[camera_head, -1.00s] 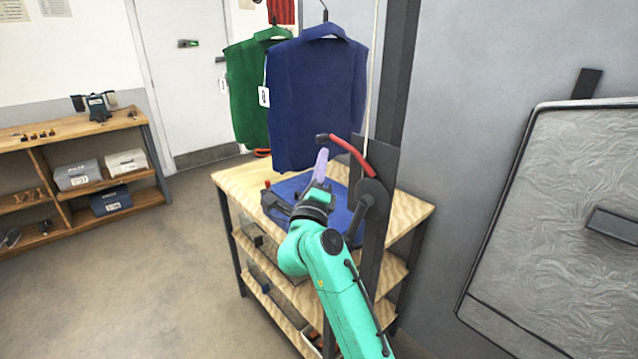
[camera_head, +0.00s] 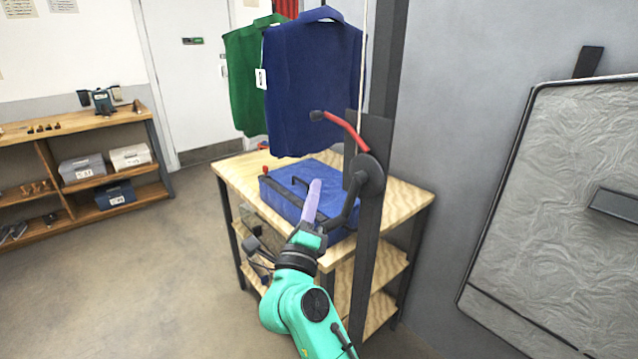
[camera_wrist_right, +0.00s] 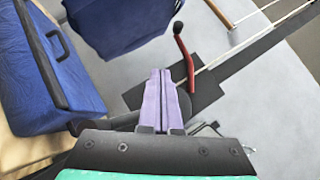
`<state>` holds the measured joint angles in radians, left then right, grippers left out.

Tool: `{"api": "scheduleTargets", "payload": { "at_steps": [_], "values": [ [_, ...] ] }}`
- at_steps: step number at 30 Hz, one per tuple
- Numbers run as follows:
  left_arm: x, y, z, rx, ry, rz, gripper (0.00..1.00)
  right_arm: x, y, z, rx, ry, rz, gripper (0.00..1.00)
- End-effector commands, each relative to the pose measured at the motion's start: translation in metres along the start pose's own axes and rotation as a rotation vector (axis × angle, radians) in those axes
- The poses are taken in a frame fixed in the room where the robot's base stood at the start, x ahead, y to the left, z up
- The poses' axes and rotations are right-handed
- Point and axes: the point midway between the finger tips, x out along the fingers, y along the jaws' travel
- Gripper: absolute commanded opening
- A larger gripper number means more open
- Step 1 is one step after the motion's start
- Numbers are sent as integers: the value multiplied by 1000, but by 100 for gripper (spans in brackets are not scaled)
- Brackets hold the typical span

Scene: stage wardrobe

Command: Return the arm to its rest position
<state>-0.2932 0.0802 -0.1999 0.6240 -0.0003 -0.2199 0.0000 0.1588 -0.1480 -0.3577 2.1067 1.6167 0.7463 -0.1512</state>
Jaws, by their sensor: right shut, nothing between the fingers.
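My right arm is teal and comes in from the bottom of the head view. Its right gripper (camera_head: 313,203) has lilac fingers that are shut and empty. In the head view the fingers overlap the front of a blue case (camera_head: 283,196) on the wooden table. In the right wrist view the shut fingers (camera_wrist_right: 161,100) point towards a dark plate with a red-handled lever (camera_wrist_right: 184,58), and the blue case (camera_wrist_right: 35,85) is at the left. My left gripper is not in view.
A dark post with the red lever (camera_head: 340,128) stands close beside the gripper. Blue (camera_head: 312,90) and green (camera_head: 245,80) garments hang above the wooden table (camera_head: 405,205). A grey framed panel (camera_head: 560,190) is at the right. Open floor (camera_head: 150,270) lies to the left.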

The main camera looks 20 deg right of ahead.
Motion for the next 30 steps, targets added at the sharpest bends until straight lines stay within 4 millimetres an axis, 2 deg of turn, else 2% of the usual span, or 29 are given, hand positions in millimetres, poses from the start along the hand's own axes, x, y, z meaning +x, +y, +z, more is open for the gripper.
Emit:
{"api": "scheduleTargets", "payload": {
  "at_steps": [11,14,17,20,21,23,24,26,27,29,30],
  "values": [
    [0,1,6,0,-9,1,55,-1,0,0,0,0,0,0],
    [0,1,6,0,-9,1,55,-2,8,-2,-33,-8,4,0],
    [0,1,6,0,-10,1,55,-11,52,-11,-204,-68,27,0],
    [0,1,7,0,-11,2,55,-38,128,-31,-486,-206,91,0],
    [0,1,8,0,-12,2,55,-54,162,-43,-603,-278,128,0],
    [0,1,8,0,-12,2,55,-82,208,-63,-759,-388,192,0],
    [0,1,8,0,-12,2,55,-103,236,-78,-853,-463,237,0],
    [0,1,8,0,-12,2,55,-137,274,-104,-979,-575,313,0],
    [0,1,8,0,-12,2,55,-161,298,-123,-1055,-652,367,0],
    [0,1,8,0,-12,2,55,-200,327,-154,-1161,-767,450,0],
    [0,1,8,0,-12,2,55,-226,344,-175,-1223,-843,508,0]
  ]
}}
